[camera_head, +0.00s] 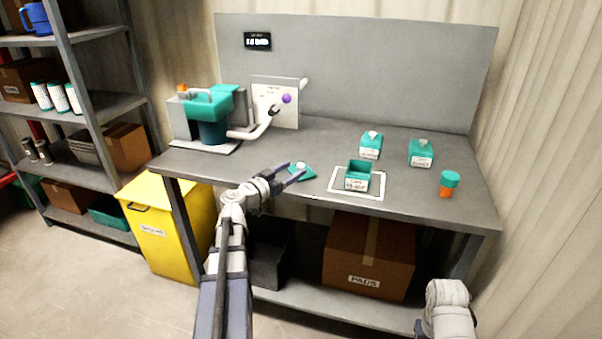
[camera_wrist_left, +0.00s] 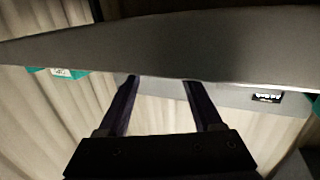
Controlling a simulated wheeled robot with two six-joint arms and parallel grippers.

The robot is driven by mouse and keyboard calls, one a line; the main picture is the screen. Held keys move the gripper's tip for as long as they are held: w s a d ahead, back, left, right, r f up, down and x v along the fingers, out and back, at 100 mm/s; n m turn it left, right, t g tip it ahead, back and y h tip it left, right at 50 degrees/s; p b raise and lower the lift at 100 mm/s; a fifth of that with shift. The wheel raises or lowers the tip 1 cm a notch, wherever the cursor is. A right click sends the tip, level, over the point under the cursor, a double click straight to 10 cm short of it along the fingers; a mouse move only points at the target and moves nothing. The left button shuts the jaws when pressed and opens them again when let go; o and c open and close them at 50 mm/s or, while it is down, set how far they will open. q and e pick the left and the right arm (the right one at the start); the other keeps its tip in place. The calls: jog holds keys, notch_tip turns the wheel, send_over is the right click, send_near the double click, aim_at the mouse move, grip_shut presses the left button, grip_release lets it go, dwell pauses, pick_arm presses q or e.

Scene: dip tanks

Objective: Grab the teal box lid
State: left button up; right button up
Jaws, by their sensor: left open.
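The teal box lid (camera_head: 307,175), with a pale knob, lies on the grey workbench, left of an open teal box (camera_head: 358,171). The box carries a white label and stands on a white-bordered mat (camera_head: 376,193). My left gripper (camera_head: 294,171) is open at the bench's front edge, its fingers partly overlapping the lid in the head view. I cannot tell whether they touch it. In the left wrist view the open fingers (camera_wrist_left: 160,81) have nothing visible between them, and the lid is not seen. My right arm shows at bottom right; its gripper is out of view.
Two lidded teal boxes (camera_head: 370,151) (camera_head: 421,158) and an orange jar with teal cap (camera_head: 447,191) stand on the bench (camera_head: 250,160) to the right. A teal-topped machine (camera_head: 208,115) stands at left. A yellow bin (camera_head: 165,215) and a cardboard box (camera_head: 368,255) are lower down.

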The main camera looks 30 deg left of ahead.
aim_at(298, 167)
pick_arm(q)
jog(key=w, duration=0.3)
jog(key=w+f, duration=0.1)
jog(key=w, duration=0.1)
jog(key=shift+d+b, duration=0.3)
jog(key=shift+b, duration=0.05)
jog(key=shift+r, duration=0.1)
jog(key=shift+c, duration=0.4)
grip_shut()
